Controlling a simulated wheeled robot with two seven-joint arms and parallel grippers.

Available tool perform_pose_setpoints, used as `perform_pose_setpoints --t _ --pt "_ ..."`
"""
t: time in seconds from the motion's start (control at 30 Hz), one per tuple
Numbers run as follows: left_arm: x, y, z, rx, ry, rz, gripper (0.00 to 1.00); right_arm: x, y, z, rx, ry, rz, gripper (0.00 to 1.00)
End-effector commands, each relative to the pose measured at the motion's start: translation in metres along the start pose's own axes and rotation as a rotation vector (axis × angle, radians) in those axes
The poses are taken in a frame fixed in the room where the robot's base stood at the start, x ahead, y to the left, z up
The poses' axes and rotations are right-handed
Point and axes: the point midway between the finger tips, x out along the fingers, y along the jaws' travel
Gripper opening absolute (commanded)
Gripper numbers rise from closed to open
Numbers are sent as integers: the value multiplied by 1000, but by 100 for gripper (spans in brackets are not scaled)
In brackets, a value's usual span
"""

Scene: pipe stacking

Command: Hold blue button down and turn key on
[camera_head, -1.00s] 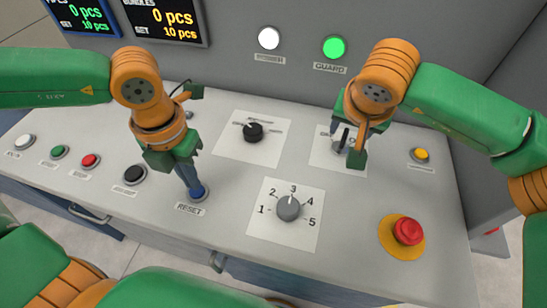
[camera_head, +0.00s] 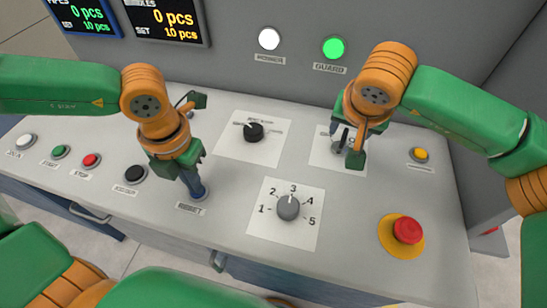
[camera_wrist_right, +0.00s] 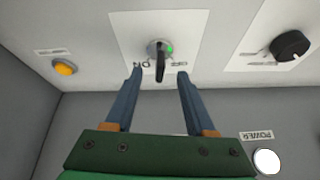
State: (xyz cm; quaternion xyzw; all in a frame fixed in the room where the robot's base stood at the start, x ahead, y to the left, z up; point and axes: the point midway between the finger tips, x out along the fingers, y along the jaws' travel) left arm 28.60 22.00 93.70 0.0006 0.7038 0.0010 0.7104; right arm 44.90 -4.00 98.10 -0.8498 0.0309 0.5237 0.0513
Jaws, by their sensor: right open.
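The blue button, labelled RESET, is at the front of the panel in the head view. My left gripper (camera_head: 198,192) stands over it with its blue fingers together, tips down on or just at the button, which they mostly hide; how far it is pressed I cannot tell. The key (camera_wrist_right: 160,66) is a dark key in a round lock on a white plate (camera_wrist_right: 125,28) marked ON and OFF, pointing down in the right wrist view. My right gripper (camera_wrist_right: 160,73) is open, with one fingertip on each side of the key and a gap on both sides.
A black selector (camera_head: 254,131), a numbered dial (camera_head: 288,208) and a red emergency stop (camera_head: 408,230) are on the panel between and beside my grippers. A yellow button (camera_head: 420,154) is right of the key plate. The white (camera_head: 269,38) and green (camera_head: 334,47) lamps are lit.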

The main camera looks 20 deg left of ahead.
Motion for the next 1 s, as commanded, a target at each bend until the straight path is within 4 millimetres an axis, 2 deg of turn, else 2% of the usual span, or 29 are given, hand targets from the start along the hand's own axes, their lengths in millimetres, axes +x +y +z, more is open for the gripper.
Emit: perform_pose_setpoints --t 0.5,1.0 --pt "5 -1 -5 -1 21 -4 0 45 0 1 0 -2 1 55" --pt "6 -1 -6 -1 24 -4 0 48 0 1 0 0 0 55"
